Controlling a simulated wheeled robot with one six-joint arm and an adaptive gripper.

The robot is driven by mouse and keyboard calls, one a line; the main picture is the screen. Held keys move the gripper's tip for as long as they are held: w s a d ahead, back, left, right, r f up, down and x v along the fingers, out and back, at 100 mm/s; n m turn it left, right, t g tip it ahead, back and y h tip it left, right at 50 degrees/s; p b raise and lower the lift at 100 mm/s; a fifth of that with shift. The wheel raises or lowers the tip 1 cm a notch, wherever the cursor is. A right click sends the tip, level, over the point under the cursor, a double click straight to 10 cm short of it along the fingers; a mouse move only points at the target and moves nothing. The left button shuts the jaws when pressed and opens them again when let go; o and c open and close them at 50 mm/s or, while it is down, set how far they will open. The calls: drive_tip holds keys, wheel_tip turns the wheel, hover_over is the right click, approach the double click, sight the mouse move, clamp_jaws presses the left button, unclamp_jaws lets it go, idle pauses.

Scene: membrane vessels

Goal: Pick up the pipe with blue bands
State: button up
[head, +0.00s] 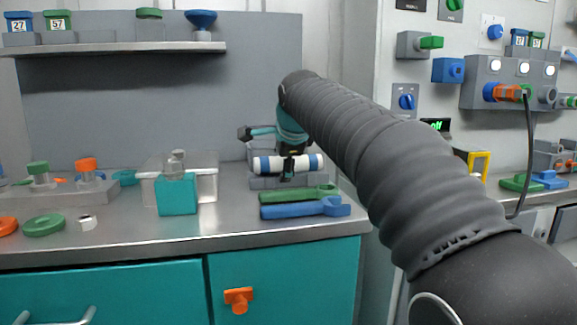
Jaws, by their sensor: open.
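The pipe with blue bands (271,165) is a white cylinder with blue bands near its ends. It lies sideways near the back of the counter, on or just in front of a grey rack (262,182). My gripper (287,170) reaches down over the middle of the pipe, with its dark fingers in front of and around it. The fingers are open. Whether they touch the pipe cannot be told. My arm comes in from the lower right, and the gripper hides the pipe's middle.
A green wrench (290,195) and a blue wrench (300,209) lie in front of the rack. A teal block (177,195) and a clear bin (207,185) stand to the left. A shelf (120,48) hangs above. The wall panel (480,90) at right has plugs and a hanging cable.

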drive_tip(key=c, duration=1.3)
drive_tip(key=shift+r, duration=0.1)
